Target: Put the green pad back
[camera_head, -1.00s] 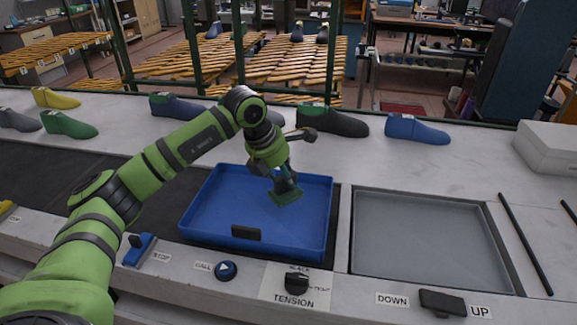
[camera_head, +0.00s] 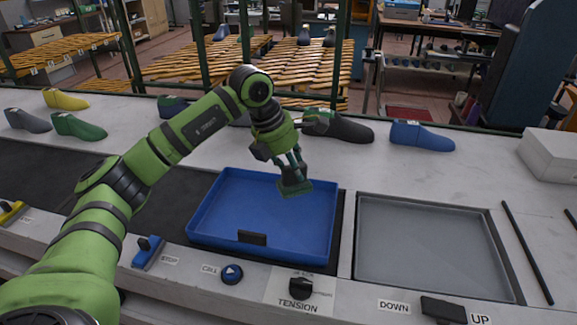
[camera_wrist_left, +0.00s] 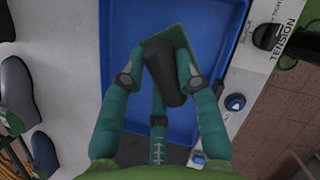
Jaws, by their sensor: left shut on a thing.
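The green pad (camera_head: 298,189), a flat dark-green plate with a dark grip block, is in my left gripper (camera_head: 294,177). It hangs over the right part of the blue tray (camera_head: 203,208); the gap to the tray floor is hard to tell. In the left wrist view my left gripper (camera_wrist_left: 160,81) has its fingers shut on the dark block, with the green plate (camera_wrist_left: 178,36) beyond it and the blue tray (camera_wrist_left: 120,35) below. My right gripper is not in view.
A black block (camera_head: 252,238) sits at the tray's front wall. A grey recessed plate (camera_head: 425,245) lies to the right. Several shoe lasts, such as a blue one (camera_head: 421,136), line the back. The tension knob (camera_head: 301,286) and call button (camera_head: 232,274) are in front.

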